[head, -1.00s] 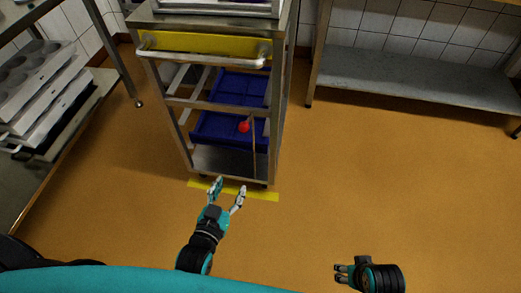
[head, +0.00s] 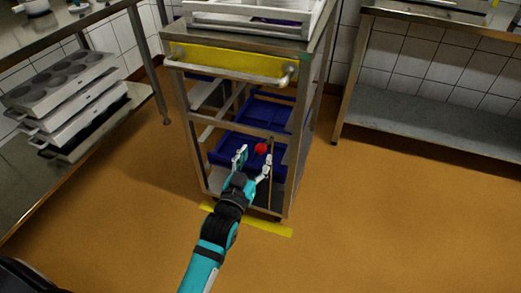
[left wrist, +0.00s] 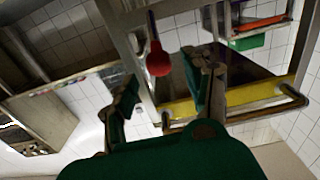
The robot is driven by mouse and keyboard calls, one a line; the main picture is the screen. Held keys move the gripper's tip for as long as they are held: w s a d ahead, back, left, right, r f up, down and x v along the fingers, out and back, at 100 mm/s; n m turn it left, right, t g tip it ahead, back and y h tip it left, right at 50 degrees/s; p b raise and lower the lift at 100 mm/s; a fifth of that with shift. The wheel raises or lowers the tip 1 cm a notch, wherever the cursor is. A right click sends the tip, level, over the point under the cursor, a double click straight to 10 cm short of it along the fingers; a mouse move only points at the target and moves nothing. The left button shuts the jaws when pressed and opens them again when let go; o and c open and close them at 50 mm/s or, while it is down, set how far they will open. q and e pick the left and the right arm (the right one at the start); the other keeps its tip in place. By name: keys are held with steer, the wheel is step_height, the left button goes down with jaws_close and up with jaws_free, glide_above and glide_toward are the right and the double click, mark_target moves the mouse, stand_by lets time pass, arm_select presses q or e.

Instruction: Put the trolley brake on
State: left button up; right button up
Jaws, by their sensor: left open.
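The trolley (head: 297,150) stands ahead, a steel frame with a yellow panel (head: 228,60) and a handle bar at its top front. The brake lever is a thin upright rod (head: 270,190) with a red knob (head: 261,148) at its top, low on the trolley's front. My left gripper (head: 254,156) is open at the knob, its fingers either side of it in the picture. In the left wrist view the red knob (left wrist: 158,60) shows between the spread fingers (left wrist: 165,85); I see no contact. The lever's foot is unclear. My right gripper is out of view.
Blue crates (head: 265,112) sit inside the trolley, and a white tray rack stands on top. A bench with stacked moulds (head: 60,95) is at the left; a steel shelf (head: 430,115) is at the right. A yellow floor strip (head: 265,227) lies in front. Floor at right is clear.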

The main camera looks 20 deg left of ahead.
mark_target(259, 152)
arm_select(q)
steer(key=shift+w+d+b, duration=0.1)
steer(key=shift+w+b, duration=0.2)
steer(key=shift+w, duration=2)
jaws_close()
